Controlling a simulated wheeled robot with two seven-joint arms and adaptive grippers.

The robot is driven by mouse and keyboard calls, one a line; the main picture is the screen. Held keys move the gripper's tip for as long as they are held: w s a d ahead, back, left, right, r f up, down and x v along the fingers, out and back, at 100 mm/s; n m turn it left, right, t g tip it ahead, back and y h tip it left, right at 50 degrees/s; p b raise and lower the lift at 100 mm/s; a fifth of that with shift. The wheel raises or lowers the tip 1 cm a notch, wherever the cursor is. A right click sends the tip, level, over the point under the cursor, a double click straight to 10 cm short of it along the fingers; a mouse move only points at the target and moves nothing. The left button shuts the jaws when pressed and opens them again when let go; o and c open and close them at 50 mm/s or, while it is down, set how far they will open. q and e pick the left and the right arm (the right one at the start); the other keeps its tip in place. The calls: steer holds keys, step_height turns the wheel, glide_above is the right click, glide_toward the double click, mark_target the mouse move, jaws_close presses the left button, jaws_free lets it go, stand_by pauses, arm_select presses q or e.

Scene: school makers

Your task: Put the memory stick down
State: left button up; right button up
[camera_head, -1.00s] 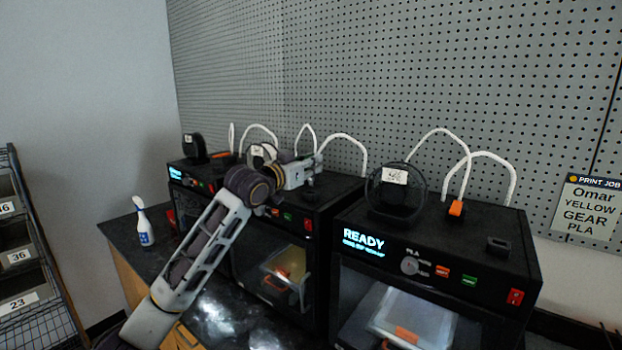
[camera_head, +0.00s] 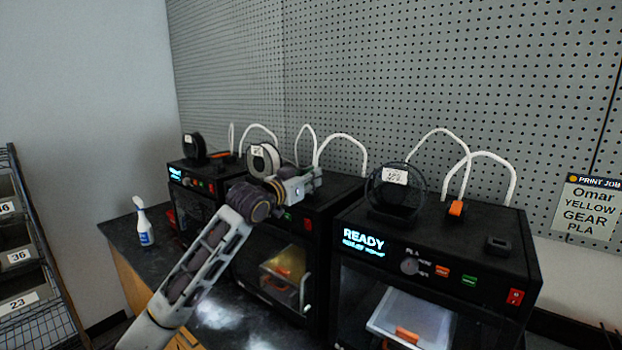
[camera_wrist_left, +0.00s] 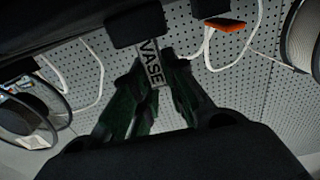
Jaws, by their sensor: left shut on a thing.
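The memory stick (camera_wrist_left: 152,62), with a pale label reading VASE, is between the fingers of my left gripper (camera_wrist_left: 156,80) in the left wrist view. A black block (camera_wrist_left: 136,30) is at the stick's far end; I cannot tell whether it is part of the stick or apart from it. In the head view my left gripper (camera_head: 314,181) is over the top of the middle printer (camera_head: 335,190), and the stick is too small to make out there. My right gripper is not in view.
The right printer (camera_head: 450,225) reads READY and carries a spool (camera_head: 396,190) and a small black block (camera_head: 499,244). A white spool (camera_head: 265,158) stands behind my left wrist. White tubes (camera_head: 345,140) arch behind the gripper. A spray bottle (camera_head: 145,228) stands at left.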

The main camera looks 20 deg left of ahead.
arm_select(q)
steer(key=o, duration=0.7)
steer(key=shift+s, duration=0.1)
steer(key=shift+s+a, duration=0.2)
steer(key=shift+s, duration=0.25)
steer(key=b+v, duration=0.1)
steer(key=v, duration=0.3)
steer(key=shift+s, duration=0.2)
steer(key=shift+b+v, duration=0.45)
steer(key=shift+v, duration=2.8)
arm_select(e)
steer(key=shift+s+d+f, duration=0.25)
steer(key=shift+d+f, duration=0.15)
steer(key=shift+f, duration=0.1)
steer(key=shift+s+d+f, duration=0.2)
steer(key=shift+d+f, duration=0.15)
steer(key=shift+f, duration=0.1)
arm_select(q)
steer(key=shift+r, duration=0.15)
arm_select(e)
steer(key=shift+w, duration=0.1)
